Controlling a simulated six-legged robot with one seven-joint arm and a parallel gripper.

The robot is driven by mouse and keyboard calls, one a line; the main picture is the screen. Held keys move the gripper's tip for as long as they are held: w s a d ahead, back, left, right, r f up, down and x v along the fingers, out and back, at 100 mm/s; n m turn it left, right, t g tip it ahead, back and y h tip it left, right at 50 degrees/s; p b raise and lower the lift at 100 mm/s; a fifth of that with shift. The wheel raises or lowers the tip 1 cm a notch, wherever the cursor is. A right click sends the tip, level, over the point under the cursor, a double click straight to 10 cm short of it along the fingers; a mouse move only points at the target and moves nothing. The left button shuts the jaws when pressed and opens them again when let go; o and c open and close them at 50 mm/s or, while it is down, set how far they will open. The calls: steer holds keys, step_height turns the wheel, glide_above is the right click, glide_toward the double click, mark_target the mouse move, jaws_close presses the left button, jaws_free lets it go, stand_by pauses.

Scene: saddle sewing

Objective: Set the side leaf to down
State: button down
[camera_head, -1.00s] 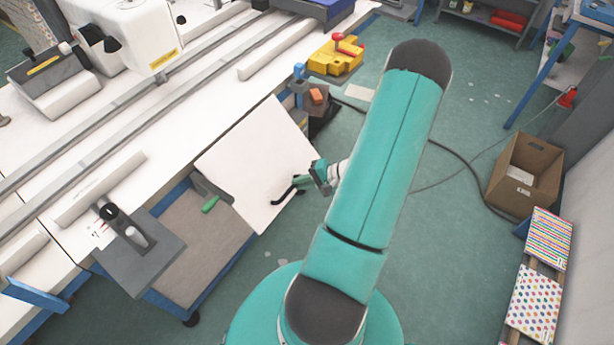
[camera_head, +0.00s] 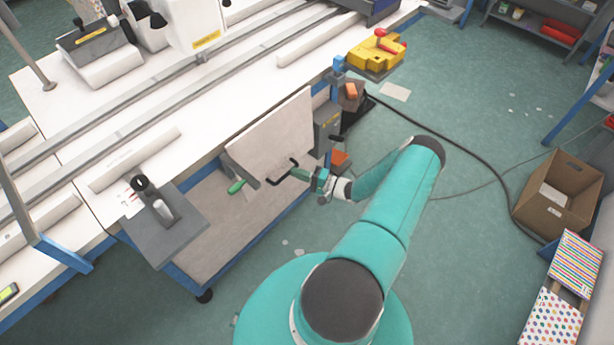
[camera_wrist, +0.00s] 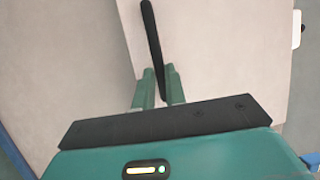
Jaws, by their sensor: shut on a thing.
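The side leaf (camera_head: 268,142) is a pale panel on the near long side of the white table. In the head view it hangs tilted steeply downward from the table edge. A black bar handle (camera_head: 284,175) is on its outer face. My gripper (camera_head: 300,174) is at the right end of this handle, shut on it. In the wrist view the two green fingers (camera_wrist: 159,88) close around the lower part of the black handle (camera_wrist: 152,40), with the leaf's pale face (camera_wrist: 220,50) behind. A green-gripped lever (camera_head: 237,187) shows at the leaf's lower left.
A grey lower shelf (camera_head: 200,240) lies beneath the table. A grey side plate with a clamp (camera_head: 165,225) juts out at left. A yellow device (camera_head: 376,55) stands at the far right end. A cardboard box (camera_head: 558,195) and a cable lie on the floor.

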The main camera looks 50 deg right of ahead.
mark_target(282, 169)
steer(key=shift+w+a+f, duration=0.1)
steer(key=shift+w+f, duration=0.15)
steer(key=shift+w, duration=0.35)
steer(key=shift+w+f, duration=0.25)
steer(key=shift+w, duration=0.3)
steer(key=shift+w+f, duration=0.1)
steer(key=shift+w, duration=0.05)
steer(key=c, duration=1.5)
jaws_free()
steer(key=shift+w+f, duration=0.1)
steer(key=shift+o, duration=0.2)
steer(key=shift+r, duration=0.2)
steer(key=shift+s, duration=0.3)
steer(key=r+v, duration=0.1)
steer(key=v, duration=1.2)
steer(key=shift+s+d+f, duration=0.2)
steer(key=shift+d+f, duration=0.05)
steer(key=shift+f, duration=0.25)
